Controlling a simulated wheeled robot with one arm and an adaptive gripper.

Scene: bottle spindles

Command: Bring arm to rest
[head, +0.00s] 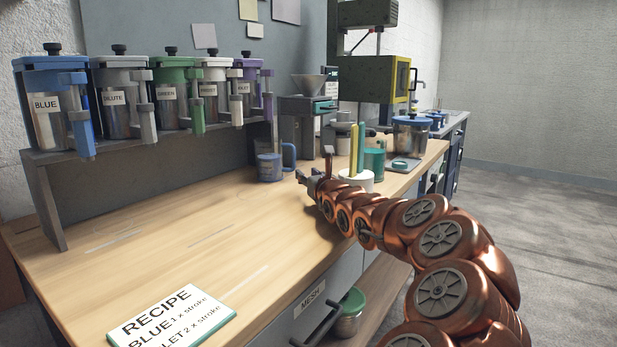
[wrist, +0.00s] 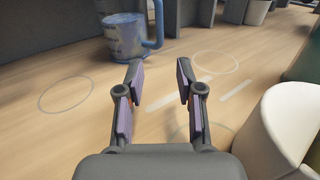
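My copper-coloured arm reaches from the lower right over the wooden bench. My gripper (head: 302,177) is at its far end, above the bench top. In the wrist view my gripper (wrist: 159,85) has its two fingers apart with only bench surface between them. A blue mug (head: 270,167) stands on the bench beyond the gripper. The mug also shows in the wrist view (wrist: 124,38), upright and apart from the fingers. A white round holder (head: 356,181) with yellow and teal sticks stands close to the right of the gripper, and I cannot tell the exact gap.
Several lidded dispensers, one labelled BLUE (head: 45,106), stand on a raised shelf (head: 150,146) at the left. A recipe card (head: 172,316) lies at the front edge. A teal mug (head: 374,161) and a blue-lidded pot (head: 411,137) stand further right.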

